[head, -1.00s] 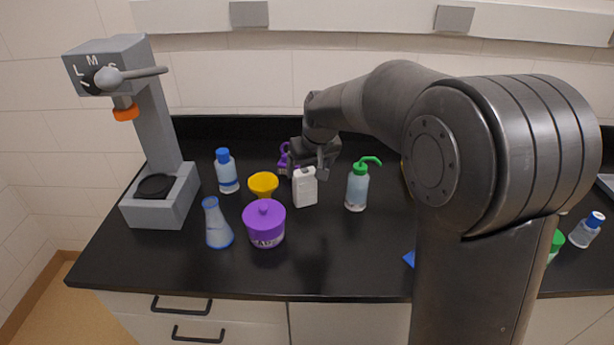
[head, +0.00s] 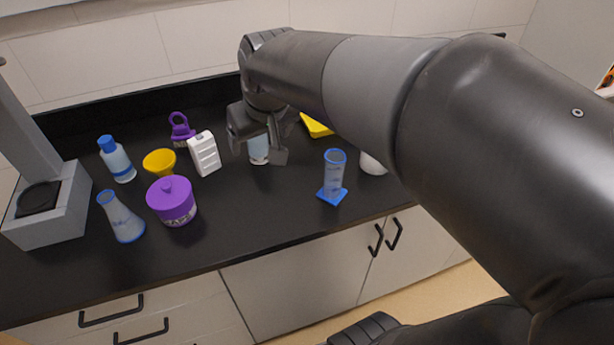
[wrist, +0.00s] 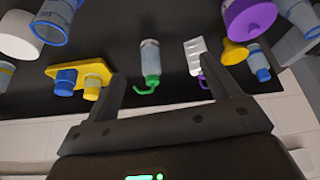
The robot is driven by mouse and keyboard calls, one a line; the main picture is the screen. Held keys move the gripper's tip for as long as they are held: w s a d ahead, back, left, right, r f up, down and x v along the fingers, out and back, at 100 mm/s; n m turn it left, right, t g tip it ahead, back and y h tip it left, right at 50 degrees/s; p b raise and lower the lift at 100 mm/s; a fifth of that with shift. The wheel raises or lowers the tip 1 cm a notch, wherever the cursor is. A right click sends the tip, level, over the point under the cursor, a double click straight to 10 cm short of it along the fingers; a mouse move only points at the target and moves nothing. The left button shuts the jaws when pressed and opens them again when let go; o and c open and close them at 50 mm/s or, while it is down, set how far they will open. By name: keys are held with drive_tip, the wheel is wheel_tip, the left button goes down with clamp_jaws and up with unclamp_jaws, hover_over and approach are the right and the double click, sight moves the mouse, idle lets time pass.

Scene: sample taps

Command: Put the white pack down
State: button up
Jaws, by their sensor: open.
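The white pack (head: 204,153) is on the black bench, just in front of the purple ring-topped item, with its ridged face showing. It also shows in the wrist view (wrist: 194,56), beyond my right-hand finger. My gripper (head: 258,152) is open, to the right of the pack and apart from it. In the wrist view its two fingers (wrist: 168,88) are spread wide with nothing gripped. The wash bottle (wrist: 150,60) with a green spout appears between the fingers, beyond their tips; in the head view the gripper partly hides it.
A yellow funnel (head: 159,162), purple jar (head: 172,202), flask (head: 124,218) and blue-capped bottle (head: 117,160) crowd the pack's left. A blue cylinder (head: 334,175) and yellow rack (head: 316,126) stand to the right. Bench front centre is clear.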

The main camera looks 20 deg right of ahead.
drive_tip(key=s+d+f+m, duration=0.1)
drive_tip(key=s+d, duration=0.1)
drive_tip(key=s, duration=0.5)
drive_tip(key=s+d+f+m, duration=0.1)
drive_tip(key=s+d, duration=0.2)
drive_tip(key=s, duration=0.4)
drive_tip(key=shift+s+f+t+h, duration=0.2)
drive_tip(key=shift+f+t+h, duration=0.1)
